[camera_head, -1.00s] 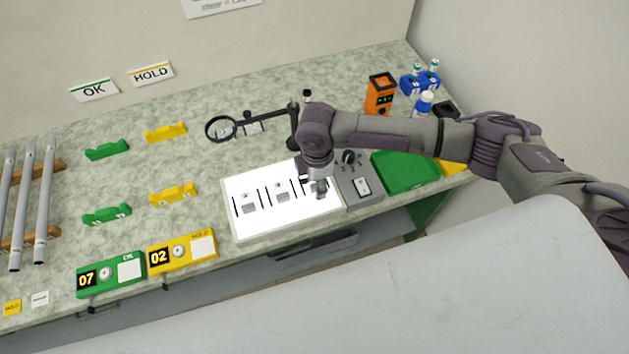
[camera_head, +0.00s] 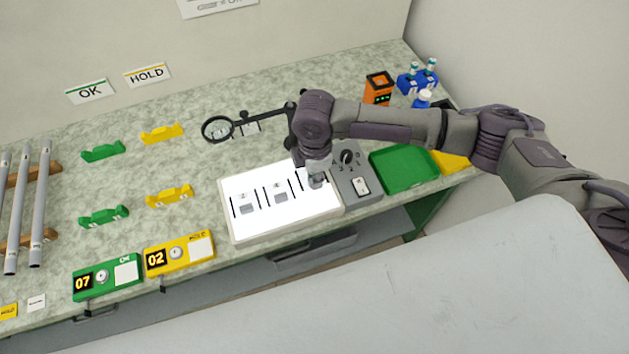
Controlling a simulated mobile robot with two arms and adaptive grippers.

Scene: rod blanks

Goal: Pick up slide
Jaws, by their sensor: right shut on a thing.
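A white lit panel (camera_head: 290,225) lies near the front of the bench with black dividing lines on it. Two small grey slides sit on it, a left slide (camera_head: 246,209) and a middle slide (camera_head: 280,198). My right gripper (camera_head: 316,181) points down over the right end of the panel, beside the control box. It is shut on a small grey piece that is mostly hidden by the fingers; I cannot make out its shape. My left gripper is not in view.
A grey control box (camera_head: 356,205) with a knob adjoins the panel, then a green tray (camera_head: 404,169). A magnifier (camera_head: 218,129) stands behind. Green (camera_head: 108,283) and yellow (camera_head: 180,256) counter boxes are to the left. Grey rods (camera_head: 41,205) lie at the far left.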

